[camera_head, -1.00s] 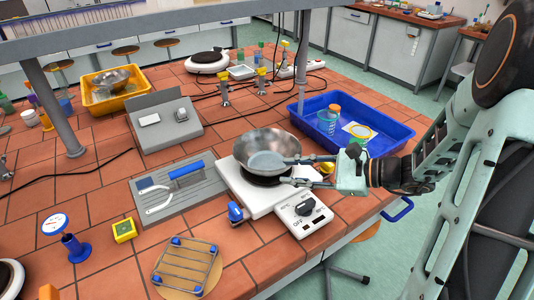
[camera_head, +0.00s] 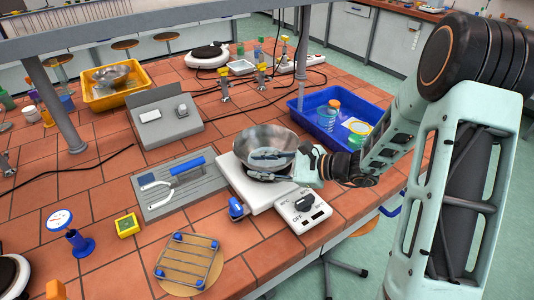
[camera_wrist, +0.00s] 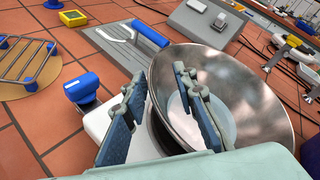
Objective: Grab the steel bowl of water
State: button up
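A steel bowl (camera_head: 262,138) stands on the white hotplate (camera_head: 240,187) near the bench's right side. The wrist view shows its shiny inside (camera_wrist: 245,85) with a pale round patch, likely the water, at the bottom. My gripper (camera_head: 270,162) is at the bowl's near right side. In the wrist view my gripper (camera_wrist: 158,112) is open, with one finger outside the bowl and the other over its inside. The near rim passes between the fingers, partly hidden by them. I cannot tell whether either finger touches the bowl.
Another steel bowl (camera_head: 111,75) sits in a yellow tray (camera_head: 88,96) at the back left. A blue tray (camera_head: 362,108) with a beaker stands behind my arm. A grey board with a blue-handled tool (camera_head: 187,166) lies left of the hotplate. A wire stand (camera_head: 189,258) is in front.

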grip_shut()
jog(key=shift+r, duration=0.1)
dwell(0.4)
